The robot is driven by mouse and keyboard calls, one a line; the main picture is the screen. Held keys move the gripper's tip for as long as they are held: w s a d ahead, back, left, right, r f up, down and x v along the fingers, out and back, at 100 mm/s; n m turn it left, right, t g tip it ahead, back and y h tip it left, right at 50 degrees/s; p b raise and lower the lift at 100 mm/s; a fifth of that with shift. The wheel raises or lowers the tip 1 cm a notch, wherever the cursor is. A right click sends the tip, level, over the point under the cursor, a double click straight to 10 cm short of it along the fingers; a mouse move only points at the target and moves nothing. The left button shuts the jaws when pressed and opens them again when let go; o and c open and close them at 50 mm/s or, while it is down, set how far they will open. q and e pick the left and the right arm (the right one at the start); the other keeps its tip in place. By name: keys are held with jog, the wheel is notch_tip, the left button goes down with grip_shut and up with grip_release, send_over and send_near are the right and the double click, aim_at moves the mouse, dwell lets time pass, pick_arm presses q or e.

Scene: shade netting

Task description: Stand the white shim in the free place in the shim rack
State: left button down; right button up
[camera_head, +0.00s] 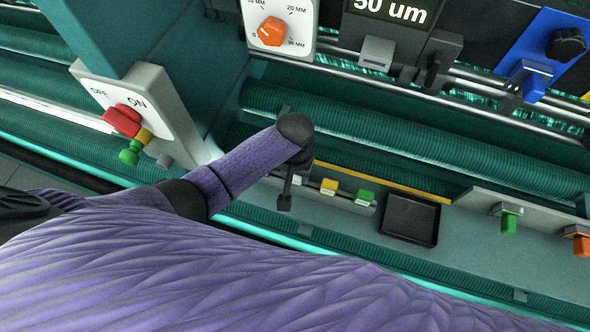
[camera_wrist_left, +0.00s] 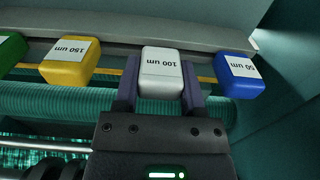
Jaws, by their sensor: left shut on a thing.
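The white shim (camera_wrist_left: 161,74), labelled 100 um, is between the two fingers of my left gripper (camera_wrist_left: 160,92), which is shut on it. In the left wrist view it is in line with the row of shims on the rack, between the yellow shim (camera_wrist_left: 71,62) and the blue shim (camera_wrist_left: 239,75). I cannot tell whether it is fully seated. In the head view my left gripper (camera_head: 285,200) points down at the left part of the shim rack (camera_head: 325,202), partly hiding it. My right gripper is not in view.
A green shim (camera_wrist_left: 12,52) stands beyond the yellow one. An empty black tray (camera_head: 410,219) lies right of the rack. A switch box (camera_head: 135,108) with a red knob is at upper left, and an orange dial (camera_head: 272,31) is above. Green (camera_head: 509,222) and orange (camera_head: 581,244) parts are at right.

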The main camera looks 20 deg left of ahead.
pick_arm(q)
jog(key=shift+f, duration=0.45)
jog(key=shift+c, duration=0.5)
grip_release()
notch_tip(320, 180, up, 10)
jog(key=shift+p, duration=0.55)
